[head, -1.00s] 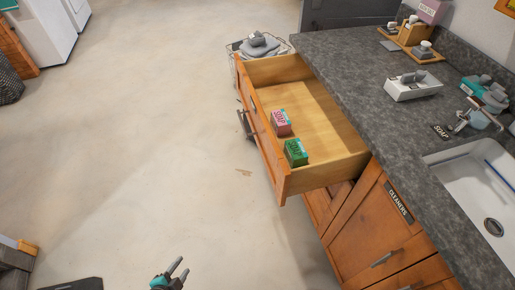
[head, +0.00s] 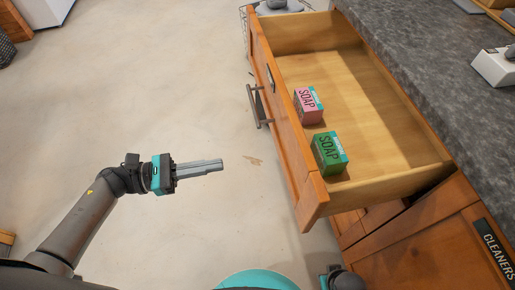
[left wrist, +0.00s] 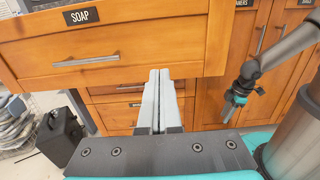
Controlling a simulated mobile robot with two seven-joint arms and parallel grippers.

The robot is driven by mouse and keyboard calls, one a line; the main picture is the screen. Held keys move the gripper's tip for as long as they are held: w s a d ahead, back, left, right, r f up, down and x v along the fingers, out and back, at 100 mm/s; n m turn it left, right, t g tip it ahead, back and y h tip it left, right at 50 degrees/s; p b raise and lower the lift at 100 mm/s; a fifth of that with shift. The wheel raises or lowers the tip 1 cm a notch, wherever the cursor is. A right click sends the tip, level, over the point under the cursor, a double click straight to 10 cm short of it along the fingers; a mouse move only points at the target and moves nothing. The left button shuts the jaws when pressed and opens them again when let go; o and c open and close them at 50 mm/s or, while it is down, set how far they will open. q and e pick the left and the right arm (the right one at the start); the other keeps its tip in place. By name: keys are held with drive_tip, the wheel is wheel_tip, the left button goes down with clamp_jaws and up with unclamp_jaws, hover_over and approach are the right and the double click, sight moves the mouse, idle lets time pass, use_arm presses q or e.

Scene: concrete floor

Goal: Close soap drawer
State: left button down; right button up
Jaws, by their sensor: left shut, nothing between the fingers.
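The soap drawer (head: 290,130) is pulled out from the counter, and its front faces left in the head view. A pink soap box (head: 308,105) and a green soap box (head: 329,153) stand inside it near the front. The bar handle (head: 254,106) is on its outer face. The left wrist view shows the SOAP label (left wrist: 81,17) and handle (left wrist: 86,61). My left gripper (head: 222,164) is shut and empty, pointing at the drawer front with a gap between. My right gripper (left wrist: 229,112) is small in the left wrist view; its finger state is unclear.
The grey countertop (head: 420,60) runs along the right. A wire basket (head: 247,20) stands beyond the drawer. The concrete floor left of the drawer is clear.

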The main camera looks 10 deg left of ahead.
sight(286, 153)
use_arm(q)
drive_tip(key=x, duration=1.3)
drive_tip(key=shift+s, duration=0.1)
drive_tip(key=shift+d, duration=0.4)
use_arm(e)
drive_tip(key=shift+w+r, duration=0.2)
drive_tip(key=shift+r, duration=0.05)
